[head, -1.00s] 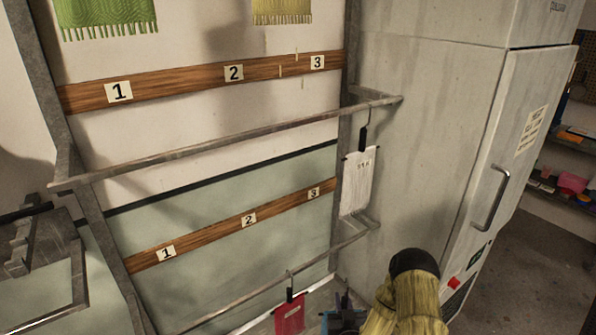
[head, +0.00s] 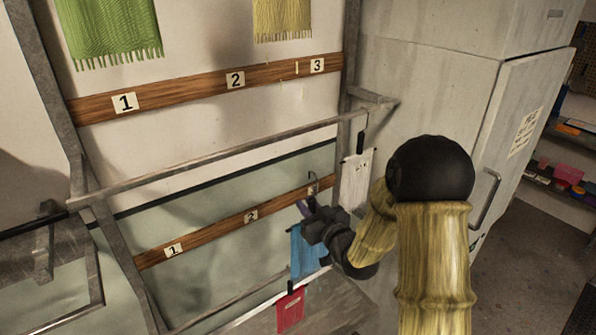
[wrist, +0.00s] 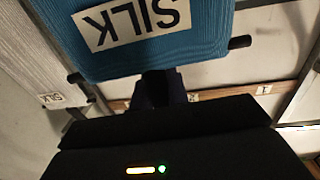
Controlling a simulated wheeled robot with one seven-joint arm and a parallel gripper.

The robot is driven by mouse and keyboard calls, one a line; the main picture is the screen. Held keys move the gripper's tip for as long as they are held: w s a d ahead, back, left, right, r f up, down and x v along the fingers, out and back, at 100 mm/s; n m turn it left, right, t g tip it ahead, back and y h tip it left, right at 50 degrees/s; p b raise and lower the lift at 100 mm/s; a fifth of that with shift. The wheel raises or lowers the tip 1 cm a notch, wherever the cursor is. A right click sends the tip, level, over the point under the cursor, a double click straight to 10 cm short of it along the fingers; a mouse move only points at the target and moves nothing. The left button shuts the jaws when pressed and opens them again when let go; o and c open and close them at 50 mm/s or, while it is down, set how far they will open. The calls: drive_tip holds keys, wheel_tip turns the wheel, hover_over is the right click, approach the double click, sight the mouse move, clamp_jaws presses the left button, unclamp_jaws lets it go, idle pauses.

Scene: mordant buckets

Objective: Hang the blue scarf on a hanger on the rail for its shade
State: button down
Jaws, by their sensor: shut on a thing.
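The blue scarf (head: 309,254) hangs from a dark hanger below my gripper (head: 318,222), in front of the wall between the upper rail (head: 220,155) and the lower rail (head: 235,300). My gripper is shut on the hanger, whose hook (head: 312,180) sticks up above the fingers, below the upper rail and apart from it. In the wrist view the blue scarf (wrist: 205,45) fills the top, with a SILK label (wrist: 135,22). A dark hanger end (wrist: 240,42) shows at its right. The fingertips are mostly hidden.
A white scarf (head: 355,180) hangs at the upper rail's right end. A red scarf (head: 290,310) hangs on the lower rail. Number cards 1 (head: 124,102), 2 (head: 235,80) and 3 (head: 317,65) mark the upper board. The upper rail is clear left of the white scarf.

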drive_tip(key=s+a+r+n+y+p, duration=0.1)
drive_tip(key=s+r, duration=0.3)
drive_tip(key=r, duration=0.7)
drive_tip(key=shift+s+a+r+g+p, duration=0.25)
drive_tip(key=shift+a+g+p, duration=0.2)
drive_tip(key=shift+a, duration=0.4)
drive_tip(key=shift+w, duration=0.1)
